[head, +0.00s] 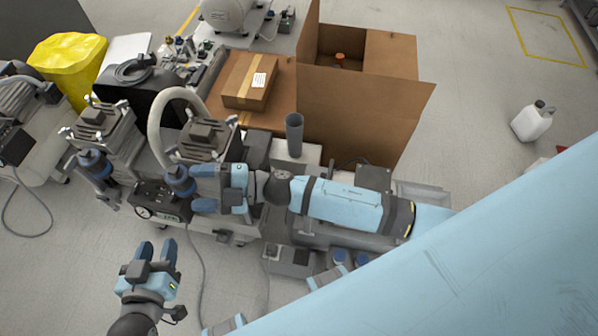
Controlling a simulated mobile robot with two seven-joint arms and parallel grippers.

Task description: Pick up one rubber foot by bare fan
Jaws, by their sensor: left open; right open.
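No rubber foot and no bare fan can be told for certain in the head view; parts here are small and partly covered by my arm. My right gripper (197,188) is open, its fingers pointing left beside a compressor unit (206,142) with a grey finned top. Nothing can be made out between its fingers. My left gripper (156,252) is open and empty, over the floor in front of the units, below a dark gauge box (158,203). A second similar compressor (106,130) stands to the left.
An open cardboard box (352,112) and a closed carton (247,80) stand behind. A grey cup-like cylinder (294,135) stands near my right arm. A yellow bag (68,62) is at the back left. A white jug (532,121) stands on open floor at right. Cables trail on the floor.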

